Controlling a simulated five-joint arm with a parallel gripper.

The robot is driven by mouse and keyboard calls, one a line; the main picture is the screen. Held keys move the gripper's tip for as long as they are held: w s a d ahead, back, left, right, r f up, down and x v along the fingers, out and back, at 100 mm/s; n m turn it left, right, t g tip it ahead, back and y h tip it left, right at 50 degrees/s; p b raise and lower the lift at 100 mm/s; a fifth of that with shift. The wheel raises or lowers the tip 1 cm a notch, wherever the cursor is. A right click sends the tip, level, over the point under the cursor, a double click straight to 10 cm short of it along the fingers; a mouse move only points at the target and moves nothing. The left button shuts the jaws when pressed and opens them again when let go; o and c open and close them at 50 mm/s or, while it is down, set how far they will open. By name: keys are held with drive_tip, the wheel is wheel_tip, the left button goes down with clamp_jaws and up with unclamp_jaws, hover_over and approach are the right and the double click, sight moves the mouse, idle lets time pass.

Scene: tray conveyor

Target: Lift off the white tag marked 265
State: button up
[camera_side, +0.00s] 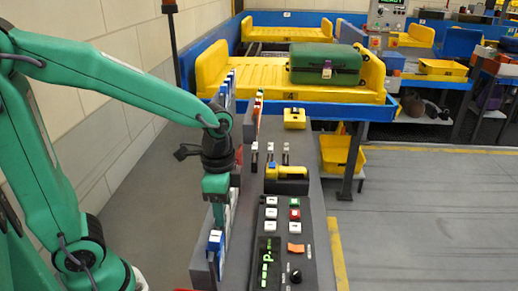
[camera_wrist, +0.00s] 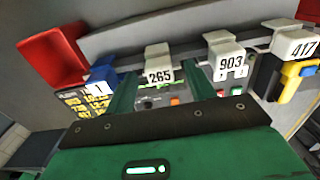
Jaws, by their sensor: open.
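The white tag marked 265 (camera_wrist: 159,76) hangs from a grey rail in the wrist view. It shows between the two green fingers of my gripper (camera_wrist: 161,88), beyond them and with space on both sides. My gripper is open and empty. In the side view my gripper (camera_side: 217,208) points down beside the panel with blue and white pieces. The tag's number cannot be read in that view, and the arm hides part of the panel.
In the wrist view, white tag 903 (camera_wrist: 230,63) and tag 417 (camera_wrist: 297,45) hang to the right. A blue tag marked 1 (camera_wrist: 97,88) and a red bin (camera_wrist: 52,58) are left. A button console (camera_side: 294,225) stands right of my gripper in the side view.

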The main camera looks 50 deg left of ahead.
idle(0.4)
clamp_jaws()
drive_tip(key=shift+r, duration=0.15)
wheel_tip(320, 180, up, 12)
drive_tip(key=s+a, duration=0.9)
drive_tip(key=shift+s+a, duration=0.15)
idle(0.9)
idle(0.7)
